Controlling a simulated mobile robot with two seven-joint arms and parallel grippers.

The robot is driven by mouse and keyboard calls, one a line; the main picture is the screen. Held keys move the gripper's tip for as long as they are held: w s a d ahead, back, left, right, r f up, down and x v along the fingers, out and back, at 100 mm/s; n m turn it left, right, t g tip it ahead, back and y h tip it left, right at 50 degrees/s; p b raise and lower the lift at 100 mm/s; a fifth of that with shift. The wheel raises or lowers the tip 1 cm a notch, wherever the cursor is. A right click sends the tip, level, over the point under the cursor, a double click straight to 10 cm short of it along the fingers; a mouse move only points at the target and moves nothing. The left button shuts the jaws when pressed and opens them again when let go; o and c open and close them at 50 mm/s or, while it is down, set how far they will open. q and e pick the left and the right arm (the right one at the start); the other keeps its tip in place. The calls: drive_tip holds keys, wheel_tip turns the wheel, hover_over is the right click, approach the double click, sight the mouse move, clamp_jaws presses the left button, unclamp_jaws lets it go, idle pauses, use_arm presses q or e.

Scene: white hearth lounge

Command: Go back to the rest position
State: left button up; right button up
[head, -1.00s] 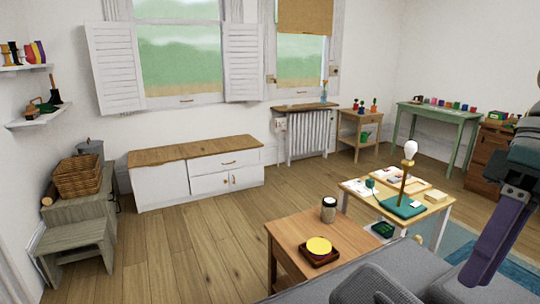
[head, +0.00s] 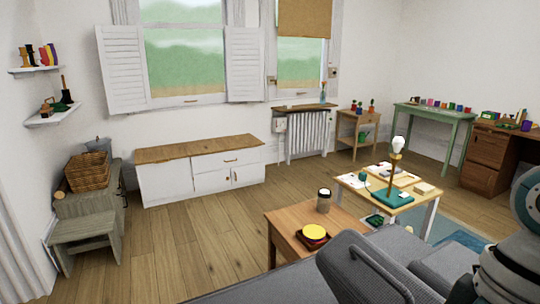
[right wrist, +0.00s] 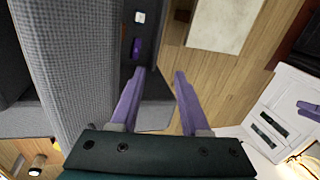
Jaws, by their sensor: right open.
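My right gripper (right wrist: 159,75) shows in the right wrist view with its two purple fingers apart and nothing between them. Grey sofa fabric (right wrist: 75,60) is to the left of it, and wooden floor (right wrist: 225,95) shows beyond it on the right. In the head view, my right arm is at the lower right edge, over the grey sofa (head: 365,270); its fingers are out of that picture. My left gripper is not in either view.
A small wooden table (head: 285,225) holding a yellow-topped round item (head: 314,232) and a jar (head: 324,200) stands beyond the sofa. Behind it is a white-legged table (head: 425,200) with a bulb lamp (head: 396,165). The floor at middle left (head: 190,240) is clear.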

drive_tip(key=s+a+r+m+t+h, duration=0.1)
drive_tip(key=s+r+m+t+h, duration=0.25)
drive_tip(key=s, duration=0.75)
wheel_tip(320, 180, up, 38)
drive_tip(key=t+p, duration=0.1)
drive_tip(key=p, duration=3.7)
drive_tip(key=shift+d+y+p, duration=0.15)
drive_tip(key=shift+y+p, duration=0.2)
drive_tip(key=shift+y, duration=0.1)
